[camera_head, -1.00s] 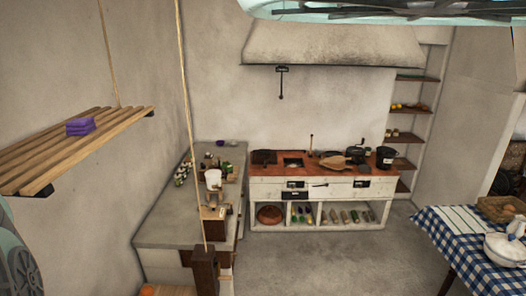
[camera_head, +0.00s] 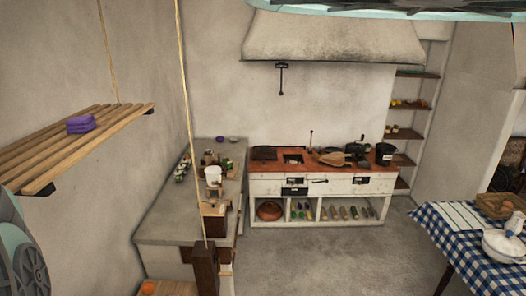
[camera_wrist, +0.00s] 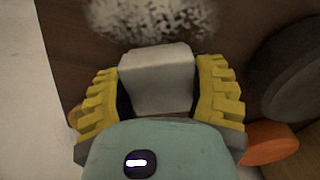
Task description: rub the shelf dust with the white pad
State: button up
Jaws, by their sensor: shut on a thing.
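My gripper (camera_wrist: 159,72) shows in the wrist view, with its yellow ribbed fingers shut on the white pad (camera_wrist: 157,88), one on each side. A pale, speckled dust patch (camera_wrist: 150,18) lies on a dark brown wooden surface (camera_wrist: 75,42) just beyond the pad, at the top of the picture. The patch runs up to the pad's far edge in the picture; whether the pad touches the wood cannot be told. The gripper and pad are not in the head view.
A dark round thing (camera_wrist: 295,75) and an orange thing (camera_wrist: 268,145) are right of the gripper. In the head view, a slatted hanging shelf (camera_head: 50,160) holds purple folded cloths (camera_head: 81,124). Narrow wall shelves (camera_head: 410,137) stand at the back right. Open floor (camera_head: 330,262) lies in the middle.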

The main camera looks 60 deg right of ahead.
jog(key=shift+f+b, duration=1.05)
jog(key=shift+b, duration=0.15)
jog(key=shift+s+d+f+b, duration=0.1)
jog(key=shift+s+d+b, duration=0.5)
jog(key=shift+b, duration=0.55)
jog(key=shift+s+b, duration=0.1)
jog(key=shift+b, duration=0.6)
jog(key=shift+s+d+b, duration=0.1)
jog(key=shift+b, duration=0.65)
jog(key=b, duration=0.2)
jog(key=shift+s+d+b, duration=0.25)
jog(key=shift+s+b, duration=0.15)
jog(key=shift+s+r, duration=0.15)
jog(key=shift+r, duration=0.1)
jog(key=shift+d, duration=0.15)
